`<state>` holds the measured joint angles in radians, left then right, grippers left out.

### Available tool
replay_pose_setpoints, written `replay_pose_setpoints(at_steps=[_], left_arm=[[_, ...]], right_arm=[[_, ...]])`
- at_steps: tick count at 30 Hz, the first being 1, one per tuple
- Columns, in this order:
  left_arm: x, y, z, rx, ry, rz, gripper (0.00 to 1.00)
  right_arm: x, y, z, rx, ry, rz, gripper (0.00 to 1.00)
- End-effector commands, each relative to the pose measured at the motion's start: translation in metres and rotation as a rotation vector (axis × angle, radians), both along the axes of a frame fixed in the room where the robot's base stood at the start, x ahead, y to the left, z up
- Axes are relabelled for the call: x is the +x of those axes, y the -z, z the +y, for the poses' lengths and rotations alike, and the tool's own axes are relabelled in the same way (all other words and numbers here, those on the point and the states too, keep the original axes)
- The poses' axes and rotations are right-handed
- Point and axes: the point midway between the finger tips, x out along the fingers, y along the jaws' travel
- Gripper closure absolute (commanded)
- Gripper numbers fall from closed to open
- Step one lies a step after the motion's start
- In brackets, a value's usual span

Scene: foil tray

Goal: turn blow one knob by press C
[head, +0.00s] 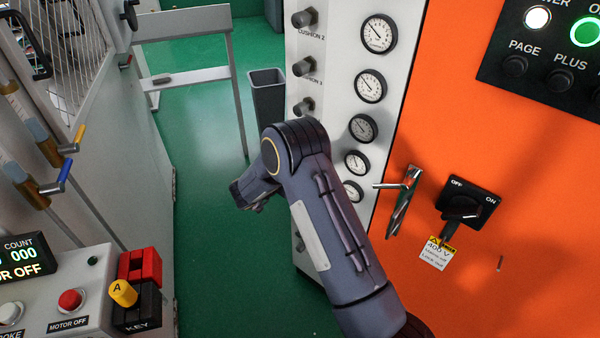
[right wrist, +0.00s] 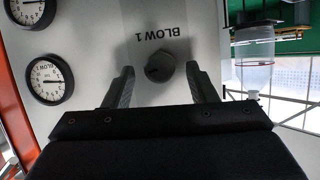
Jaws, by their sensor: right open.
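The blow one knob (right wrist: 161,67) is a dark round knob on a light panel (right wrist: 205,20) in the right wrist view, beside the upside-down label BLOW 1. My right gripper (right wrist: 160,70) is open, with one finger on each side of the knob. A gap shows between the knob and the left finger; the right finger appears close to it, and contact cannot be told. In the head view my right arm hides this knob. My left gripper is in neither view.
Gauges (head: 363,128) and other knobs (head: 302,67) line the panel. To its right, an orange cabinet (head: 480,120) has a metal handle (head: 403,200) and rotary switch (head: 468,205). A control box (head: 60,300) stands lower left.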

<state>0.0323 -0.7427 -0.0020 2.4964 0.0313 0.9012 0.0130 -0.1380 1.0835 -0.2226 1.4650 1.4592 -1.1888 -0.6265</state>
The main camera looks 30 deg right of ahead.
Motion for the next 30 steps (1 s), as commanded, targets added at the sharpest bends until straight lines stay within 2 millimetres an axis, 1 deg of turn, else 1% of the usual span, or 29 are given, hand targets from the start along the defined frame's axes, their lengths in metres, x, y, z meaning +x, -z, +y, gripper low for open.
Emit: replay_pose_setpoints(at_steps=[1,3,6,9,30], left_arm=[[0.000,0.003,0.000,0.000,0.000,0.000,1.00],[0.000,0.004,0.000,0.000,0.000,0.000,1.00],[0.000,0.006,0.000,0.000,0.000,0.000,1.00],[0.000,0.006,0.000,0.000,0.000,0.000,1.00],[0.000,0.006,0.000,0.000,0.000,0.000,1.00]], right_arm=[[-0.003,-0.003,0.009,0.001,-0.002,-0.002,0.48],[-0.007,-0.007,0.019,0.000,-0.003,0.000,0.48],[-0.011,-0.013,0.030,0.000,-0.001,-0.001,0.48],[-0.014,-0.015,0.036,-0.001,0.000,0.001,0.48],[-0.015,-0.017,0.038,-0.001,0.001,0.001,0.48]])
